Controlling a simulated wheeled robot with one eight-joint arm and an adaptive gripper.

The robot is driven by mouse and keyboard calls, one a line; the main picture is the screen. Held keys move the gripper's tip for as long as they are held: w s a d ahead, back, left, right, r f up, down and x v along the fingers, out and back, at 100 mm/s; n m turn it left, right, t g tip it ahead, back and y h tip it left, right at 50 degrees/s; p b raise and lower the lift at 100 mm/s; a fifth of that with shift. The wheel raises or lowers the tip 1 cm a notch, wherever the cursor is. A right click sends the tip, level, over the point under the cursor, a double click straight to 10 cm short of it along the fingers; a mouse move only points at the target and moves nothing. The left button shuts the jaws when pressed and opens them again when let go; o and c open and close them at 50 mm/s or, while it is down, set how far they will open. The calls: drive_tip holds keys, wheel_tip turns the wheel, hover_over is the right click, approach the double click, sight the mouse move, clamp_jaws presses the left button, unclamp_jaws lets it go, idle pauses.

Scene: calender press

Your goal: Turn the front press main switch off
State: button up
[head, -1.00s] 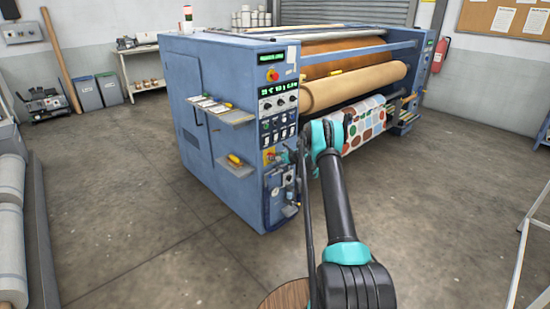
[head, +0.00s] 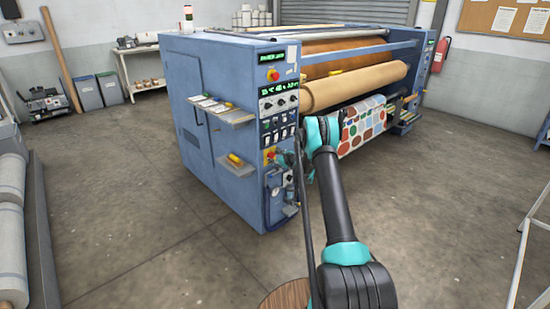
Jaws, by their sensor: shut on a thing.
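The front press (head: 225,130) is a large blue machine with a narrow control panel on its near corner. Its main switch (head: 267,154), a red knob on a yellow plate, sits low on that panel, below the rows of black knobs and rocker switches. My gripper (head: 275,157) is at the switch, coming from the right, and is shut on its knob. The fingers are small in the head view and cover part of the knob, so I cannot tell its angle.
A red emergency button (head: 273,76) and green displays sit higher on the panel. A gauge unit (head: 277,190) is just below the switch. Two small shelves (head: 240,167) stick out on the left side. Patterned fabric (head: 362,125) hangs right of my wrist. The floor in front is clear.

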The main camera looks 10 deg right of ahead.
drive_tip(key=n, duration=0.1)
drive_tip(key=n+t+h, duration=0.1)
drive_tip(key=shift+s+a+f+n+t, duration=0.15)
drive_tip(key=shift+a+f+n+t, duration=0.05)
drive_tip(key=shift+a+n+t, duration=0.1)
drive_tip(key=n, duration=0.1)
drive_tip(key=n+t, duration=0.1)
drive_tip(key=shift+s+f+n+h, duration=0.1)
drive_tip(key=shift+f+n+h, duration=0.1)
drive_tip(key=shift+n+h, duration=0.15)
drive_tip(key=n+t, duration=0.1)
drive_tip(key=n, duration=0.1)
drive_tip(key=n+t, duration=0.1)
drive_tip(key=n, duration=0.1)
drive_tip(key=shift+a+f+n, duration=0.1)
drive_tip(key=shift+f+n, duration=0.15)
drive_tip(key=shift+f, duration=0.1)
drive_tip(key=shift+s+n, duration=0.1)
drive_tip(key=shift+n, duration=0.2)
drive_tip(key=o, duration=1.2)
drive_tip(key=shift+c, duration=0.2)
drive_tip(key=v, duration=0.7)
drive_tip(key=shift+s+f, duration=0.2)
